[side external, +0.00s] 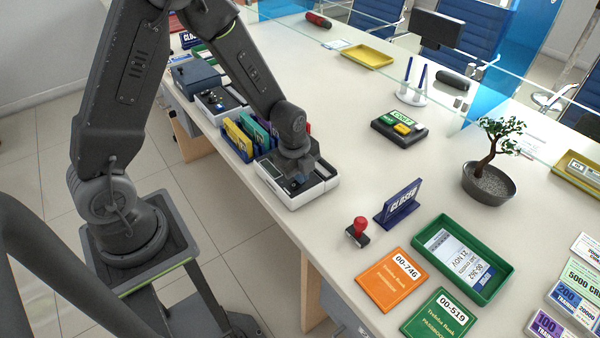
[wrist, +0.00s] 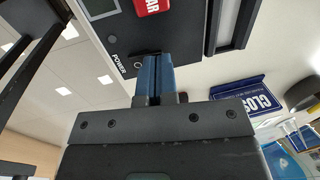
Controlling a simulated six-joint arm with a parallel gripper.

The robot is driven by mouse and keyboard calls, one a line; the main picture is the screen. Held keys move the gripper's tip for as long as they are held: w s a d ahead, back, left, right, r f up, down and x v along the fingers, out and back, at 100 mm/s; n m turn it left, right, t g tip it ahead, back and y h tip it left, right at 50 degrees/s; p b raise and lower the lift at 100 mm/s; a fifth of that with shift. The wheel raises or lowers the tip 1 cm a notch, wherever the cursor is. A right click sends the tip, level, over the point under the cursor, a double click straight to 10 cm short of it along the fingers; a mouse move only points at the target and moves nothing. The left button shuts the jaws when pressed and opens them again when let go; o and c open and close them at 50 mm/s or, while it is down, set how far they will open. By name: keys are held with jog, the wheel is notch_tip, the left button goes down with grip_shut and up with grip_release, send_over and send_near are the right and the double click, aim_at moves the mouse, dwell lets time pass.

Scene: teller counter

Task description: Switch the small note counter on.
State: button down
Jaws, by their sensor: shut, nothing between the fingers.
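The small note counter (side external: 318,197), a white machine with a dark top, stands near the counter's front edge in the side view. In the wrist view its dark panel (wrist: 122,38) shows a red button (wrist: 152,6) and a POWER label (wrist: 120,63). My gripper (wrist: 158,62) is shut and empty, its blue fingertips over the panel right beside the POWER label. In the side view my gripper (side external: 296,168) is low over the machine's top. The fingers partly cover the power control, so its position and any contact cannot be told.
A rack of coloured folders (side external: 240,143) stands close behind the machine. A CLOSED sign (side external: 398,203) and a red-handled stamp (side external: 359,228) stand to its right.

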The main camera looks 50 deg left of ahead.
dwell(0.3)
jog(key=shift+w+f+g, duration=0.1)
jog(key=shift+f+g, duration=0.15)
jog(key=shift+g, duration=0.05)
jog(key=shift+s+r, duration=0.25)
jog(key=shift+s, duration=0.6)
notch_tip(320, 180, up, 14)
jog(key=s, duration=0.2)
jog(key=shift+s, duration=0.1)
dwell(0.3)
